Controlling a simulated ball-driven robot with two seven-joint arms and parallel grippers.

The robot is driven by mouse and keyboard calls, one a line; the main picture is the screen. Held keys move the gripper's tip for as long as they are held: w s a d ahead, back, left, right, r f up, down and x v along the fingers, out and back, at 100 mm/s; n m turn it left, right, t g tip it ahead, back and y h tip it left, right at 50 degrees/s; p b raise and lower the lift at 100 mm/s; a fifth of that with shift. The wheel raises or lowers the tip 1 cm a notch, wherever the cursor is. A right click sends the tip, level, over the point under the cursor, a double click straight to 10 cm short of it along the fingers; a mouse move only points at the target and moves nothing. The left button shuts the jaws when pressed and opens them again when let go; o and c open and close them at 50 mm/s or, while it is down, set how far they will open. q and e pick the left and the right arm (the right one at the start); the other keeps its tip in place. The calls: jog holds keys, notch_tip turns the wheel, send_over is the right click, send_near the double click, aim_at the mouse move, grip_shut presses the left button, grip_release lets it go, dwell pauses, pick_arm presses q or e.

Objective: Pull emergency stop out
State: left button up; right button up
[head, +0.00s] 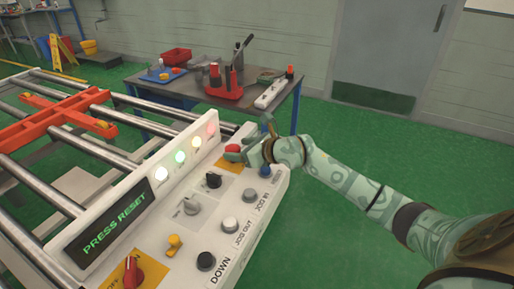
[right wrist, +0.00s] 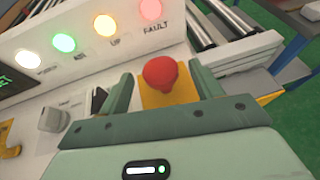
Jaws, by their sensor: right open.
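The emergency stop is a red knob (right wrist: 160,72) on a yellow plate at the far right end of the white control panel (head: 205,225). It also shows in the head view (head: 232,149), partly covered by my right gripper. My right gripper (right wrist: 162,88) is open, with one finger on each side of the red knob. I cannot tell whether the fingers touch it. My left gripper is not in view.
The panel display (head: 115,222) reads "PRESS RESET", with lit lamps beside it. A roller conveyor lies behind the panel. A table with tools (head: 205,95) stands beyond.

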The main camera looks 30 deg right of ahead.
jog(key=p+v, duration=0.3)
jog(key=v, duration=1.2)
jog(key=shift+s+r+p, duration=0.2)
jog(key=shift+s+p, duration=0.1)
jog(key=shift+r, duration=0.1)
